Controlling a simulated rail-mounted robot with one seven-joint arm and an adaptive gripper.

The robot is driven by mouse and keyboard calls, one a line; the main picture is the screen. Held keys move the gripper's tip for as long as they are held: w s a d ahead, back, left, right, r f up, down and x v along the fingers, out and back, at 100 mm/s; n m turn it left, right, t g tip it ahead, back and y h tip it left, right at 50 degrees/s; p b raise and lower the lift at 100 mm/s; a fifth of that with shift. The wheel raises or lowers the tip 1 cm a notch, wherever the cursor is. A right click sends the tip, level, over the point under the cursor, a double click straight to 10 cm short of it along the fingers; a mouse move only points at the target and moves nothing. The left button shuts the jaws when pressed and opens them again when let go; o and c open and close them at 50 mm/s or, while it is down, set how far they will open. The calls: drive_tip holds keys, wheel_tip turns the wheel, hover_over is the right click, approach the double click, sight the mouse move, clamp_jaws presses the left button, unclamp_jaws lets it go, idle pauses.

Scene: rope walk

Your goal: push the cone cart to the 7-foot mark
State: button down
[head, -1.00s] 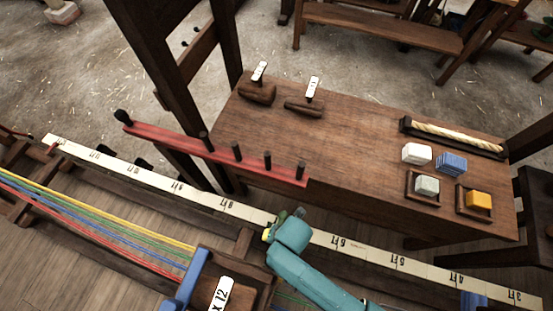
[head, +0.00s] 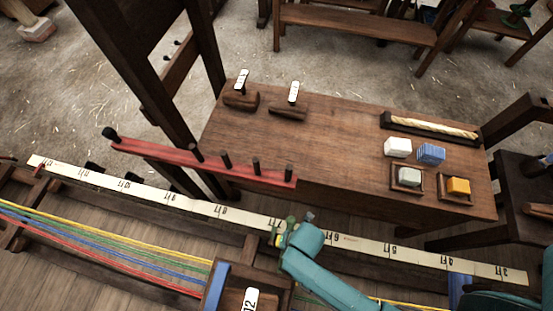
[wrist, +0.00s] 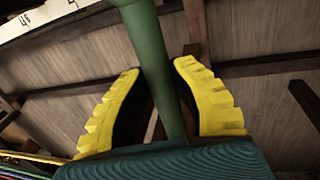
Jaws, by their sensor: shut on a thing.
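The cart I take as the cone cart (head: 228,304) is a dark wooden body with a blue upright (head: 215,288) and a white tag reading 12, cut off by the bottom edge in the head view. My gripper (head: 281,236) is at its upper right, beside the tape. In the wrist view, my yellow fingers (wrist: 160,100) are shut around a green post (wrist: 150,40). The white foot tape (head: 365,245) runs along the rail, its numbers falling to the right. The 7-foot mark (head: 275,224) appears just left of my gripper, its figure hard to read.
Yellow, green, blue and red strands (head: 110,250) run left from the cart. A wooden table (head: 330,150) behind the tape holds blocks, trays and two tagged tools. A red pegged bar (head: 200,165) overhangs the tape's far side. A blue upright (head: 459,288) stands near the 4-foot mark.

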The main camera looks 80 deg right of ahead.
drive_tip(key=shift+f, duration=0.15)
drive_tip(key=c, duration=0.9)
unclamp_jaws()
drive_tip(key=shift+w, duration=0.15)
drive_tip(key=shift+o, duration=0.2)
wheel_tip(320, 180, up, 12)
drive_tip(key=s, duration=0.2)
drive_tip(key=shift+s, duration=0.15)
drive_tip(key=shift+a, duration=0.1)
